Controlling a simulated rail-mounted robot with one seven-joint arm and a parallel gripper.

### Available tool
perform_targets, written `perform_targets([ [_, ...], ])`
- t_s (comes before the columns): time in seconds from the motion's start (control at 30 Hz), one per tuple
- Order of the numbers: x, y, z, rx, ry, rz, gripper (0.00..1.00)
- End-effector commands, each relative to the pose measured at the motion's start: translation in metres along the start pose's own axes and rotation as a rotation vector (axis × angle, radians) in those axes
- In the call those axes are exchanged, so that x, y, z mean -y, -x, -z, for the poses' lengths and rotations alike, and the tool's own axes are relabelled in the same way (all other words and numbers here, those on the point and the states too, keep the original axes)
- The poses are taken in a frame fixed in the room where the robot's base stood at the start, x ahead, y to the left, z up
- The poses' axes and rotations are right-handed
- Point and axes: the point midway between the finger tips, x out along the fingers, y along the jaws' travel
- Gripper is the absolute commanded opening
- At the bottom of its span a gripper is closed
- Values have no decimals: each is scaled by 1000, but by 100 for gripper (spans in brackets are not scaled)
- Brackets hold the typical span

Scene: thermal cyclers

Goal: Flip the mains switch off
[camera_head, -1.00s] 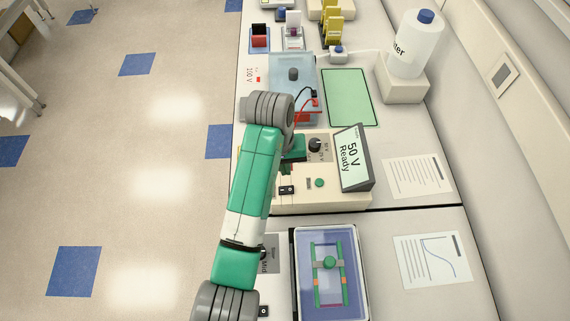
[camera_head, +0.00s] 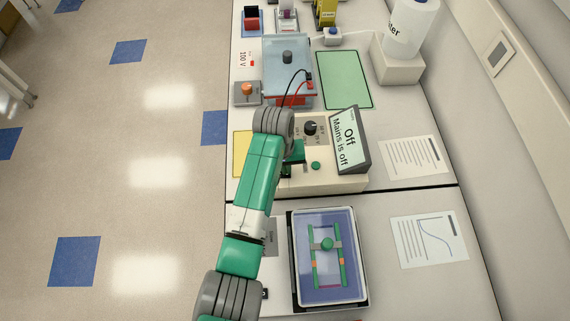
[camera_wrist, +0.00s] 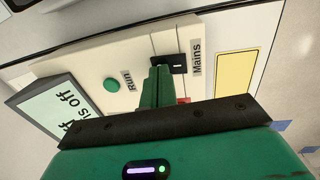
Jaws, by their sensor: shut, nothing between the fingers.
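The cream power supply (camera_head: 330,182) stands on the bench, and its tilted screen (camera_head: 349,142) reads "Off, Mains is off". In the wrist view the black mains switch (camera_wrist: 180,63) sits beside the "Mains" label, on the front of the power supply (camera_wrist: 120,55). My gripper (camera_wrist: 158,72) is shut and empty, with its green fingertips right at the switch; I cannot tell whether they touch it. In the head view my gripper (camera_head: 293,157) is over the near left part of the power supply and mostly covers the switch.
A round green Run button (camera_wrist: 111,84) and a dark knob (camera_head: 310,128) are close by. Behind is a gel tank (camera_head: 288,65) with red and black leads. A blue tray (camera_head: 328,255) is in front. The green mat (camera_head: 343,80) is clear.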

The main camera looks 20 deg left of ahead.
Motion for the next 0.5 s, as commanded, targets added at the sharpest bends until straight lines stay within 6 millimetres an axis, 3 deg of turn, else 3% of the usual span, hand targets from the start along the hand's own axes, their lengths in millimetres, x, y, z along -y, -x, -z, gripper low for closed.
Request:
perform_targets([
  [0.5,11,0,-2,3,3,1,0],
])
